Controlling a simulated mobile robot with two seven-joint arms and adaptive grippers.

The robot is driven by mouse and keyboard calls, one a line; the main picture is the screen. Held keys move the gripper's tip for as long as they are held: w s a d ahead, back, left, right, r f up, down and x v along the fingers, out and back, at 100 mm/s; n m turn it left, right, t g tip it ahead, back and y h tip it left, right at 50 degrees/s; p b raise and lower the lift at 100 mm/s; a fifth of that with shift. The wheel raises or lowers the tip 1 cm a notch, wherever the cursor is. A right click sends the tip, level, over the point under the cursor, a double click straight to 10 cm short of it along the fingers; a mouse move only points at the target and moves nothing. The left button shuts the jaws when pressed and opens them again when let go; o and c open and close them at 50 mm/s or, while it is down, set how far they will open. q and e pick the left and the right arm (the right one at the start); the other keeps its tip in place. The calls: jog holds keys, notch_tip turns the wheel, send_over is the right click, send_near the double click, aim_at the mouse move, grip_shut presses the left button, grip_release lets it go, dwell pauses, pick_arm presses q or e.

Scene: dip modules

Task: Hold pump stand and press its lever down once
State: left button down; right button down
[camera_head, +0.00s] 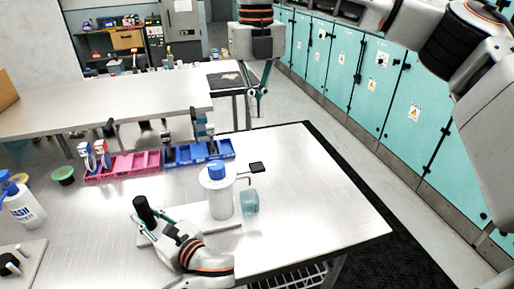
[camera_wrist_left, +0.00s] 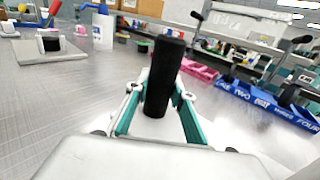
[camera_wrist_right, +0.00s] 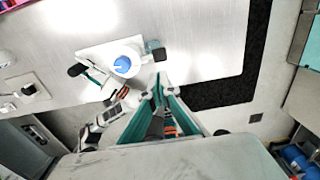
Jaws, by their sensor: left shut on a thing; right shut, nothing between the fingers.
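The pump stand (camera_head: 219,196) is a white cylinder with a blue cap, upright on a white base plate on the metal table. A black lever (camera_head: 256,168) sticks out to its right, with a clear bluish cup (camera_head: 249,201) beside it. My left gripper (camera_head: 150,220) is shut on the stand's black upright handle (camera_wrist_left: 163,78). My right gripper (camera_head: 259,100) is shut and empty, raised away from the stand.
Pink bins (camera_head: 124,166) and blue bins (camera_head: 199,153) stand behind the pump stand. A white bottle (camera_head: 24,206) and a green-topped pot (camera_head: 63,175) are at left. The table's right side is clear. Teal cabinets (camera_head: 371,82) stand beyond the aisle.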

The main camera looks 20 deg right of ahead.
aim_at(257, 165)
notch_tip(257, 165, down, 14)
jog(key=shift+r, duration=0.1)
dwell(0.5)
